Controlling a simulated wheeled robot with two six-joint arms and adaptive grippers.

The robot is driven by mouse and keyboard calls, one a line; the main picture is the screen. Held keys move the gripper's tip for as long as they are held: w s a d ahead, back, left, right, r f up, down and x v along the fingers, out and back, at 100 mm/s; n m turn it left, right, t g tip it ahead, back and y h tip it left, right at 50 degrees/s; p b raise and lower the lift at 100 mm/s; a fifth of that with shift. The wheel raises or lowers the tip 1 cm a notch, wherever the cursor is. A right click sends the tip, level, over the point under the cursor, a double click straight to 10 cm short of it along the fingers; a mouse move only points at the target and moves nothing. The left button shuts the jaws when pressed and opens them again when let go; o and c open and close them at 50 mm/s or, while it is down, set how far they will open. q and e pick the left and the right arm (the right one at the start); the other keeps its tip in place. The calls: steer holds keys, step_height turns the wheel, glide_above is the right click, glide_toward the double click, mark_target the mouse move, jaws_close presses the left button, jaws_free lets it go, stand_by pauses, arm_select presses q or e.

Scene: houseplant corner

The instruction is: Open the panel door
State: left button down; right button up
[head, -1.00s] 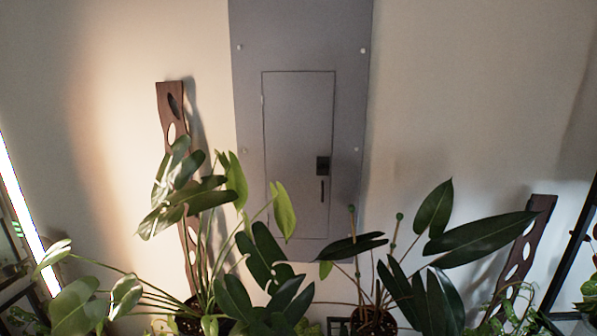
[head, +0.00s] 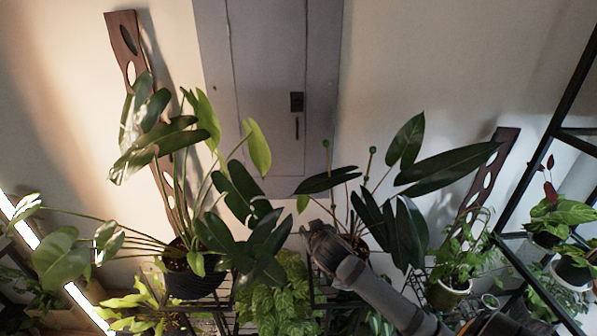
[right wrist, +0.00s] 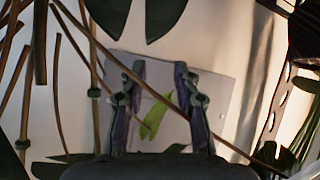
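The grey panel (head: 325,75) is on the wall at the top centre of the head view, its upper part cut off. Its panel door (head: 262,70) looks shut, flush with the panel. A black latch (head: 297,102) sits on the door's right side, with a dark slot below it. My right gripper (head: 318,232) is below the panel, among the plant leaves, apart from the door. In the right wrist view its two fingers (right wrist: 160,100) stand apart with nothing gripped; a pale surface, probably the panel, and a green leaf show beyond. My left gripper is not in view.
Large-leaved potted plants (head: 195,265) stand in front of the panel's lower part. Leaves and stems (right wrist: 95,90) lie close around my right gripper. A brown wooden board (head: 125,45) leans at left, another (head: 490,170) at right. A black shelf frame (head: 545,130) stands at far right.

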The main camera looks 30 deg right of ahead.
steer(key=w+d+r+m+t+h, duration=0.1)
steer(key=w+r+t, duration=0.1)
steer(key=r, duration=0.6)
steer(key=w+d+r+t, duration=0.1)
steer(key=w+r+t, duration=0.15)
steer(key=r, duration=0.55)
steer(key=t, duration=0.2)
glide_toward(297, 129)
steer(key=shift+m, duration=0.4)
steer(key=p+x, duration=0.2)
steer(key=x, duration=0.2)
steer(key=p+x, duration=0.2)
steer(key=x, duration=0.1)
steer(key=shift+w+d+r, duration=0.2)
steer(key=shift+w+r, duration=0.05)
steer(key=shift+w, duration=0.1)
steer(key=shift+w+d+f, duration=0.2)
steer(key=shift+w, duration=0.25)
steer(key=shift+c, duration=0.4)
jaws_close()
